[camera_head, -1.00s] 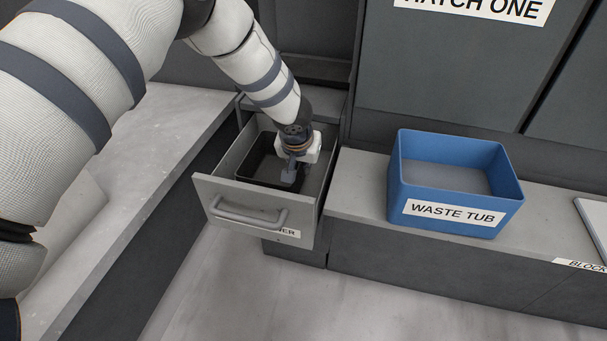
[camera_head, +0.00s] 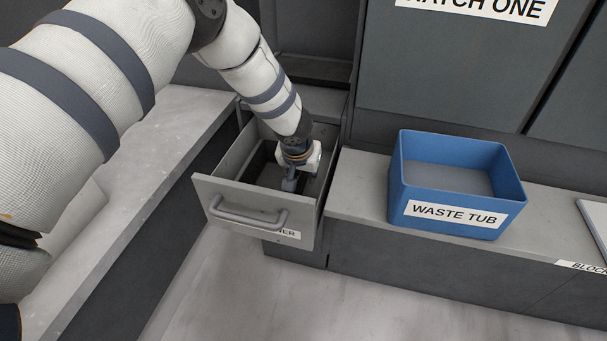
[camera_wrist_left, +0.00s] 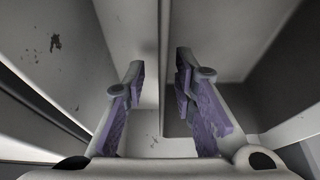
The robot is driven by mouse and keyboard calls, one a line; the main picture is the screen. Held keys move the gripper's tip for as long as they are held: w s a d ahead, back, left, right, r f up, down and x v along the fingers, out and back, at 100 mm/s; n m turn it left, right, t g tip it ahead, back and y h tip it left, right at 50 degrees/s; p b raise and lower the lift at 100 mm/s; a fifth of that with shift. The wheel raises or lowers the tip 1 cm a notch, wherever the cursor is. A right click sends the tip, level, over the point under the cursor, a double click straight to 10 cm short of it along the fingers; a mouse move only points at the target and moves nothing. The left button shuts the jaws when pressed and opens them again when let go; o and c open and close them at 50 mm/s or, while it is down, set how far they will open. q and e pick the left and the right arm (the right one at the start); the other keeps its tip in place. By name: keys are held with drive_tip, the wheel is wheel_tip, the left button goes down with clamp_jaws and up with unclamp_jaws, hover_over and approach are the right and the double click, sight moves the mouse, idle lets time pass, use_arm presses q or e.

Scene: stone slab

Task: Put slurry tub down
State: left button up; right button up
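The dark slurry tub (camera_head: 260,160) sits low inside the pulled-out drawer (camera_head: 233,191). Only part of its dark wall shows, and the drawer front and my arm hide much of it. My left gripper (camera_head: 290,183) points down into the drawer over the tub's right part. In the left wrist view my left gripper (camera_wrist_left: 160,62) has its two purple-padded fingers apart. A thin grey wall edge runs between them, with a gap visible around it. Whether a pad touches that wall is hard to tell. My right gripper is out of view.
A blue waste tub (camera_head: 457,214) stands on the grey ledge (camera_head: 355,205) right of the drawer. Hatch one (camera_head: 450,70) rises behind it. A pale stone counter (camera_head: 165,140) lies left of the drawer. The floor in front is clear.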

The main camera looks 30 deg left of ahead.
use_arm(q)
drive_tip(key=p+v, duration=0.2)
drive_tip(key=v, duration=0.9)
drive_tip(key=shift+r, duration=0.4)
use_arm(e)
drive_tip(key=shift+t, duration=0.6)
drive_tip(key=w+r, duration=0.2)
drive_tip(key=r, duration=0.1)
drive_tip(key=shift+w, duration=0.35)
use_arm(q)
drive_tip(key=shift+s, duration=0.1)
